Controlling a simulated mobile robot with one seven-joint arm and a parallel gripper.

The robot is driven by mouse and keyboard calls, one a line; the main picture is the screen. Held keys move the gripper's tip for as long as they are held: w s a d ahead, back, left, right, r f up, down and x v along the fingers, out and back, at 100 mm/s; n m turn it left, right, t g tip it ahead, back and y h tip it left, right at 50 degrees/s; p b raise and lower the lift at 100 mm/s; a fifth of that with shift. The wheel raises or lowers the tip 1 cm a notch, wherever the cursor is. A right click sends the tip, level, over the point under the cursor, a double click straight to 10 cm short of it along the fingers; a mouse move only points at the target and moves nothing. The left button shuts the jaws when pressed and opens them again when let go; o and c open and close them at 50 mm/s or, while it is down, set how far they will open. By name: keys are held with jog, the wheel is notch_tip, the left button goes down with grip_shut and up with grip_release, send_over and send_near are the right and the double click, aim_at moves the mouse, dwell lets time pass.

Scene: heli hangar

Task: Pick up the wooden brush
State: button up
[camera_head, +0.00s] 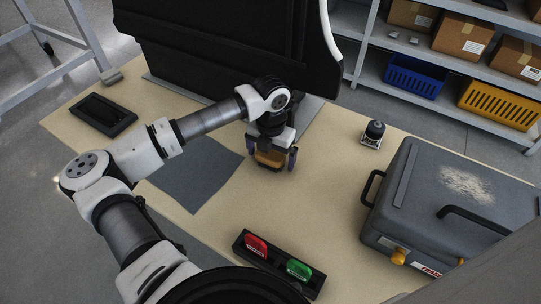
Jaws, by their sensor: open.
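My gripper (273,160) points down near the middle of the table, with its fingers apart. A brown-orange object that looks like the wooden brush (269,158) shows between the fingers, close to the tabletop. The gripper body hides its upper part. I cannot tell whether the fingers touch it.
A grey case (450,205) with black handles stands at the right. A black tray (243,243) holds a red and a green item at the front. A small dark bottle (375,130) stands at the back right. A dark mat (195,175) and another black tray (104,113) lie left.

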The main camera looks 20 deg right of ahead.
aim_at(271, 154)
jog(key=c, duration=1.1)
notch_tip(271, 154, up, 20)
jog(key=shift+b, duration=1.1)
jog(key=o, duration=0.5)
jog(key=c, duration=0.4)
